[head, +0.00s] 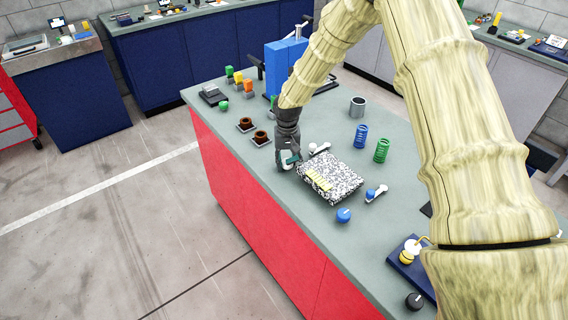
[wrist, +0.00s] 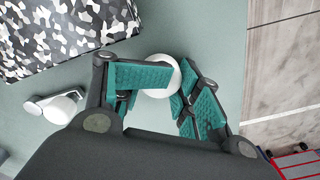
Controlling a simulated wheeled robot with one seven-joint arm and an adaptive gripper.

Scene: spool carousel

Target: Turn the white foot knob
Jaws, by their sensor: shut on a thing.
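The white foot knob (wrist: 160,72) shows as a round white shape between my gripper's teal-padded fingers in the wrist view. In the head view only a sliver of the white knob (head: 286,166) shows beside my fingers, near the front edge of the bench. My gripper (head: 290,161) points down at the bench and is shut on the knob. It also shows in the wrist view (wrist: 165,88). The fingers hide much of the knob, so its turn angle cannot be told.
A black-and-white speckled block (head: 345,181) with yellow strips lies right of my gripper. A small white part (head: 319,149) lies behind it, and a blue knob (head: 344,215) in front. Blue (head: 361,135) and green (head: 382,150) springs stand farther right. The bench's front edge is close.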

